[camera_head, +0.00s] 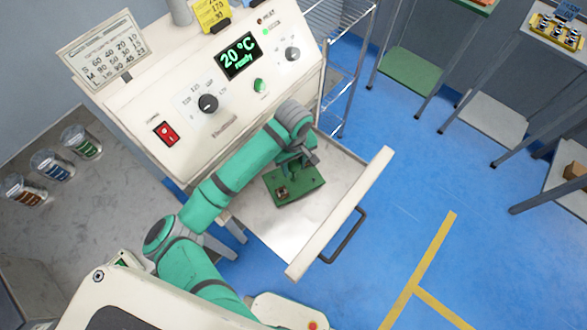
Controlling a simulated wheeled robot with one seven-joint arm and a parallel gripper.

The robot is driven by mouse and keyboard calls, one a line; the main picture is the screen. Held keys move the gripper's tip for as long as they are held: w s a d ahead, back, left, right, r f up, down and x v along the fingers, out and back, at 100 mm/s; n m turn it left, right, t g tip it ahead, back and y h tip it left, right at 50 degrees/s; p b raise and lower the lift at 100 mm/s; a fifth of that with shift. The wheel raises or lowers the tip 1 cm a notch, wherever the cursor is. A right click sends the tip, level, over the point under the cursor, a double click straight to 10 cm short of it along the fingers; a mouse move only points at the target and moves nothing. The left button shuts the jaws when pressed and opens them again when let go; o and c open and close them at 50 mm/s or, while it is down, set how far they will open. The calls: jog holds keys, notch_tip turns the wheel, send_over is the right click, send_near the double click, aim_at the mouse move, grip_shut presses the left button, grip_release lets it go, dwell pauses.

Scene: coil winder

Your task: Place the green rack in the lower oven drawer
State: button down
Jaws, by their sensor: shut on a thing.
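The green rack (311,185) is a small flat green plate with an upright part and a small brownish item near its left corner. It shows inside the outline of the open, pale oven drawer (268,225), toward the oven side. I cannot tell whether it touches the drawer floor. My gripper (293,166) is above the rack and shut on its upright part. My wrist and forearm hide the grip and part of the drawer's back. The oven (176,81) has a white panel with a display reading 20 °C ready.
The drawer's front has a dark handle (345,238) facing the open blue floor. Several capped jars (82,143) stand at left. Tables are at upper right, one with a yellow tray (557,34). The floor at lower right is clear.

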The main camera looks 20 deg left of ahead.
aim_at(294, 179)
jog(key=shift+w+f, duration=0.1)
jog(key=shift+f, duration=1.5)
jog(key=c, duration=1.1)
grip_release()
jog(key=shift+f, duration=0.1)
notch_tip(294, 179, up, 12)
jog(key=shift+r, duration=0.15)
